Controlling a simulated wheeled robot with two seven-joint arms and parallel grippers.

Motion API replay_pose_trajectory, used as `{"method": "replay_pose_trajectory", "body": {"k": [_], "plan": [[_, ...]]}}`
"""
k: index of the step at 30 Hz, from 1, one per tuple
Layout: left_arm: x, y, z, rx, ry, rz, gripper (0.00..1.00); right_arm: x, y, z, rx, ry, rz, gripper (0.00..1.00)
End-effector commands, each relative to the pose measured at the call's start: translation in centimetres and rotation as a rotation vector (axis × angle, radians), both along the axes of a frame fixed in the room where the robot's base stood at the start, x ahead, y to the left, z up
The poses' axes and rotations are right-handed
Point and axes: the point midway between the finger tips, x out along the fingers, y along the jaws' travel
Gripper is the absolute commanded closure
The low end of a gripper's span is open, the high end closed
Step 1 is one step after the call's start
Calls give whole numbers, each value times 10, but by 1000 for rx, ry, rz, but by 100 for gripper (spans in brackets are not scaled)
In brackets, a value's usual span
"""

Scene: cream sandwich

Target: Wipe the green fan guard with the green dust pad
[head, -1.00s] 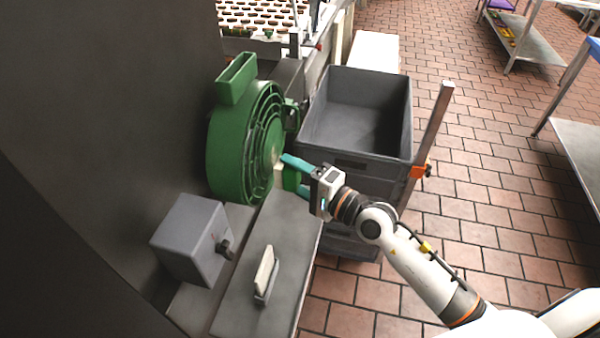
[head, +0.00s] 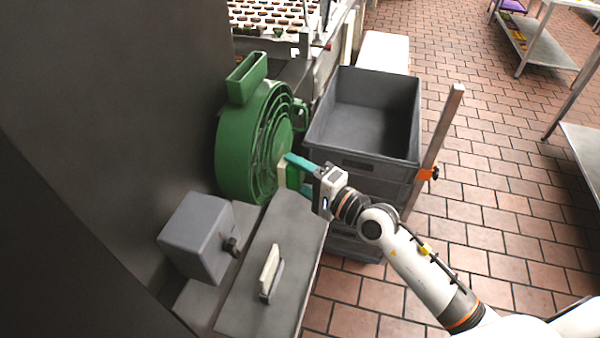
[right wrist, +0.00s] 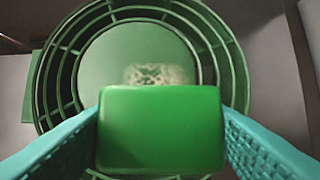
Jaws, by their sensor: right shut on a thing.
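The green fan guard (head: 277,135) is the round, ringed front of a green fan housing, left of centre in the head view. In the right wrist view the guard (right wrist: 92,60) shows bars around a solid centre disc, with a pale speckled dust patch (right wrist: 158,74) on the disc. My right gripper (head: 297,175) is shut on the green dust pad (right wrist: 162,130), holding it between its teal fingers. The pad's pale side (head: 283,173) faces the guard. The pad is close in front of the disc; whether it touches is unclear. My left gripper is out of view.
Grey crates (head: 362,160) are stacked right beside the fan, close to my right gripper. A grey box with a knob (head: 197,234) and a metal surface with a pale-handled brush-like tool (head: 270,272) lie in front. An upright post (head: 437,140) stands right of the crates.

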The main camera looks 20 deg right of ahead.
Motion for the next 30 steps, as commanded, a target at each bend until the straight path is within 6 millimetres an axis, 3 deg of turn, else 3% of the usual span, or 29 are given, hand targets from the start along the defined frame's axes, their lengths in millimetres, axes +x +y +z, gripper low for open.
{"method": "replay_pose_trajectory", "body": {"k": [17,30], "plan": [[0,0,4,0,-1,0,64,6,9,0,-1,-1,1,60],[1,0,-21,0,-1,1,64,32,-11,-3,-1,-2,0,60]]}}
